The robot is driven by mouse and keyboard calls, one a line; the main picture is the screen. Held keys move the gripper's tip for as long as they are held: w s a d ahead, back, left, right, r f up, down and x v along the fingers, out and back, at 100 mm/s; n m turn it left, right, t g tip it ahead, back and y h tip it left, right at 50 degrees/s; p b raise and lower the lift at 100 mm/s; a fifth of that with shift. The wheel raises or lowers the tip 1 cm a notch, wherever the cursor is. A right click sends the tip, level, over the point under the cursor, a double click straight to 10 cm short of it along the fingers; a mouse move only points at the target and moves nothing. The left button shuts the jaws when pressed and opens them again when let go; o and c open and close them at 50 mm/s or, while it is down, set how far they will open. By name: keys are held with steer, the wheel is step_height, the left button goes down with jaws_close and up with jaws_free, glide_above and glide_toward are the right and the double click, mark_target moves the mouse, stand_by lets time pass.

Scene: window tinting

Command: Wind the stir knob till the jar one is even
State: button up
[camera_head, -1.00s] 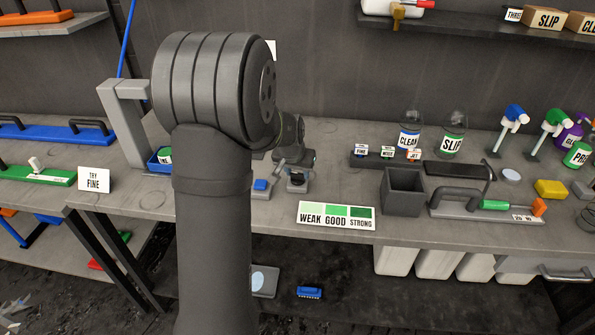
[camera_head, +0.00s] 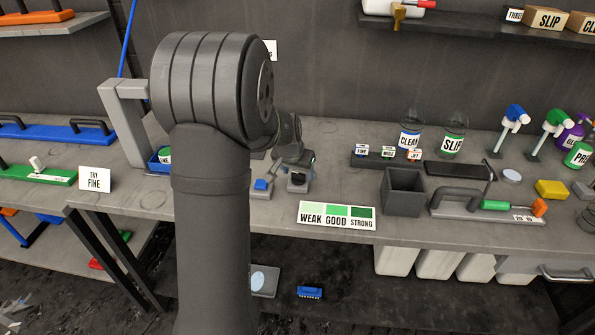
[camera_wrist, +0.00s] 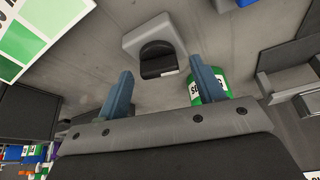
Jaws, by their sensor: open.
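A round black knob (camera_wrist: 158,58), likely the stir knob, sits on a light grey block in the wrist view. It also shows on the bench in the head view (camera_head: 298,180). My gripper (camera_wrist: 161,78) is open, with its two blue-grey fingers apart and the knob in view between and beyond their tips. I cannot tell whether they touch it. A jar with a green and white label (camera_wrist: 197,88) stands by the right fingertip, which partly covers it. Its label is only partly readable, and its contents cannot be judged.
A WEAK, GOOD, STRONG shade card (camera_head: 336,216) lies at the bench front. A blue-topped grey device (camera_head: 262,185) is left of the knob. A dark open box (camera_head: 404,192) stands to the right. My arm hides part of the bench.

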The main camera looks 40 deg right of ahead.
steer(key=v, duration=1.7)
steer(key=shift+r, duration=0.25)
steer(key=shift+w+f, duration=0.1)
steer(key=x, duration=1.7)
steer(key=shift+f, duration=0.15)
steer(key=shift+f, duration=0.1)
steer(key=shift+s+n, duration=0.2)
steer(key=shift+n, duration=0.2)
steer(key=shift+d+n+t+y, duration=0.1)
steer(key=shift+n+t+y, duration=0.5)
steer(key=shift+n, duration=1.2)
steer(key=shift+r, duration=0.3)
steer(key=v, duration=1.5)
